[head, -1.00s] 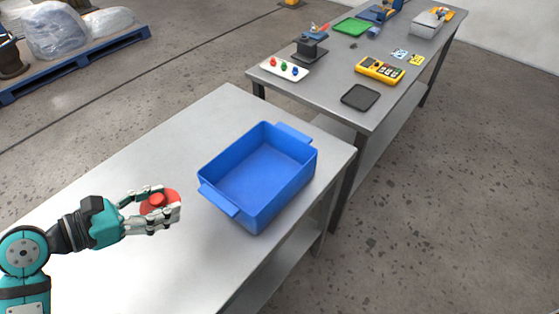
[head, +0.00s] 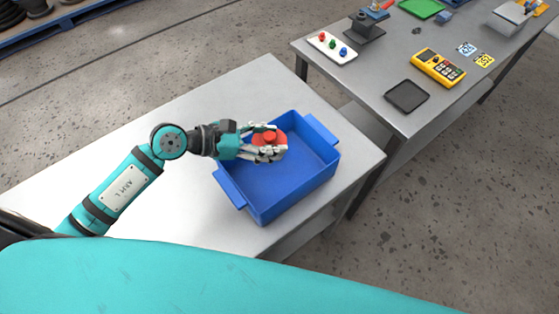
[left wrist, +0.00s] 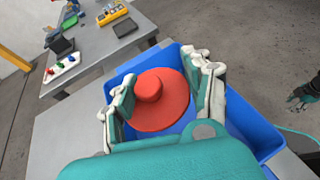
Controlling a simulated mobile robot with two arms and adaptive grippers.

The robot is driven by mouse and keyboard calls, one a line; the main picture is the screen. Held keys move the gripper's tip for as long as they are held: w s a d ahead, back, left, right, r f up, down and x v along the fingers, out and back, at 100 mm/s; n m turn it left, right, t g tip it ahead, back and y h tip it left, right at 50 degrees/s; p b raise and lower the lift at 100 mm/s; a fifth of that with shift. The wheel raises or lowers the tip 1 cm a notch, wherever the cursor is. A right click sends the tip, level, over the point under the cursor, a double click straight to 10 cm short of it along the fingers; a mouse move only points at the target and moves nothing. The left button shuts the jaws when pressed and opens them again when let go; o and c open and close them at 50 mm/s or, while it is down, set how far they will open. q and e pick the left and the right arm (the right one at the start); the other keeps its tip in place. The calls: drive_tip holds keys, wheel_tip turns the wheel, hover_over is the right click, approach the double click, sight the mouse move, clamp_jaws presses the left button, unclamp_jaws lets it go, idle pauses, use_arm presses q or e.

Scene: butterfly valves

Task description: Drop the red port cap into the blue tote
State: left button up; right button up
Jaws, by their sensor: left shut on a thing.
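The red port cap (head: 270,137) is a round disc with a raised knob. My left gripper (head: 268,145) is shut on it and holds it over the blue tote. The blue tote (head: 300,186) stands on the near table, open at the top and empty where its floor shows. In the left wrist view the cap (left wrist: 160,100) sits between both fingers, with the tote (left wrist: 247,120) behind and below it. The gripper and cap hide part of the tote's left and far walls. My right gripper is not in the head view; a dark hand-like shape at the wrist view's right edge is unclear.
The near grey table (head: 130,160) is clear left of the tote. A second table (head: 375,110) beyond holds a black tray (head: 406,96), a yellow meter (head: 438,68) and a white plate with colored knobs (head: 332,47). A gap separates the tables.

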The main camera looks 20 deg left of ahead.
use_arm(q)
wheel_tip(320, 180, down, 6)
drive_tip(key=b, duration=0.4)
drive_tip(key=shift+w+r, duration=0.15)
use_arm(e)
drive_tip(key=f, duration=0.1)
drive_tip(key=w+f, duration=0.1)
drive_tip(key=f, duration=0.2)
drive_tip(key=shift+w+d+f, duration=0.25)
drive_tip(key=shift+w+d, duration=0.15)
use_arm(q)
drive_tip(key=o, duration=1.1)
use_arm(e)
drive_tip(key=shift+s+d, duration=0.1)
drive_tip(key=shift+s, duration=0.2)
use_arm(q)
drive_tip(key=v, duration=1.2)
